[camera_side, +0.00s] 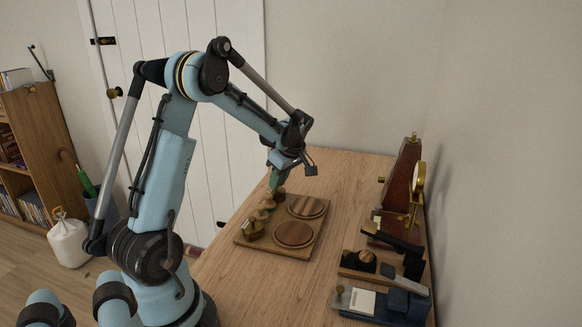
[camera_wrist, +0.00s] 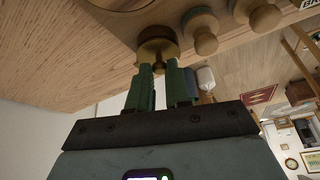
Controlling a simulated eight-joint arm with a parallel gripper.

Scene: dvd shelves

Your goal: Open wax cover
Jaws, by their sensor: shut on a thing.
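My gripper (camera_side: 276,183) points down at the back left corner of a wooden board (camera_side: 271,246) on the table. In the wrist view, the green fingers of my gripper (camera_wrist: 161,70) are shut on a round brass knob-like piece (camera_wrist: 158,45). In the side view the fingers mostly hide this piece. Two round wooden discs lie on the board, a front one (camera_side: 293,234) and a back one (camera_side: 306,207). I cannot tell which piece is the wax cover.
Small knobbed pieces, one green-based (camera_wrist: 201,28) and one wooden (camera_wrist: 262,14), stand close beside the held piece. A brass piece (camera_side: 254,229) stands at the board's front left. A blue device (camera_side: 402,304) and a tall brown wooden piece (camera_side: 403,180) stand at the right.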

